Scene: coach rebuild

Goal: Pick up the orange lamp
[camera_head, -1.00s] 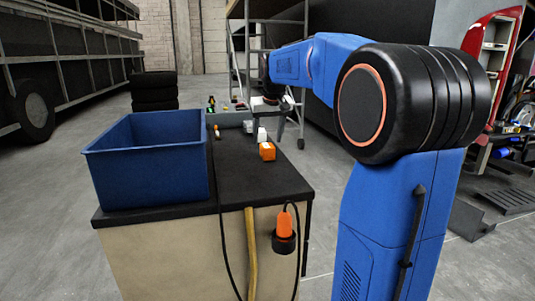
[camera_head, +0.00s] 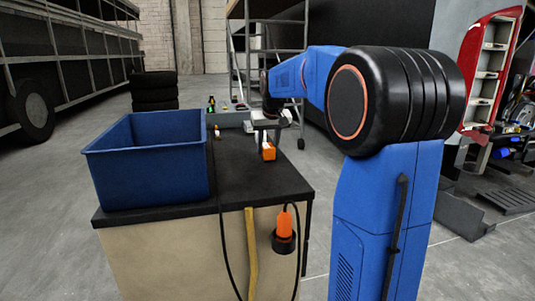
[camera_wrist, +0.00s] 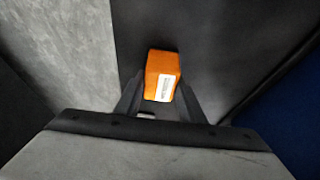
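A small orange box-like piece with a white patch, which may be the lamp (camera_head: 269,152), stands on the black bench top. In the wrist view the orange piece (camera_wrist: 162,72) sits at the far end between my two dark fingers. My gripper (camera_wrist: 158,100) is open around or just above it; whether the fingers touch it I cannot tell. In the head view my gripper (camera_head: 268,133) is low over the bench beside this piece. Another orange thing with a black base (camera_head: 284,225) hangs on a cable at the bench front.
A large blue bin (camera_head: 150,165) takes up the left of the bench (camera_head: 250,188). A grey tray (camera_head: 232,118) and small bottles (camera_head: 212,104) are at the back. The bench's front right is clear. A metal ladder frame (camera_head: 302,85) stands behind.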

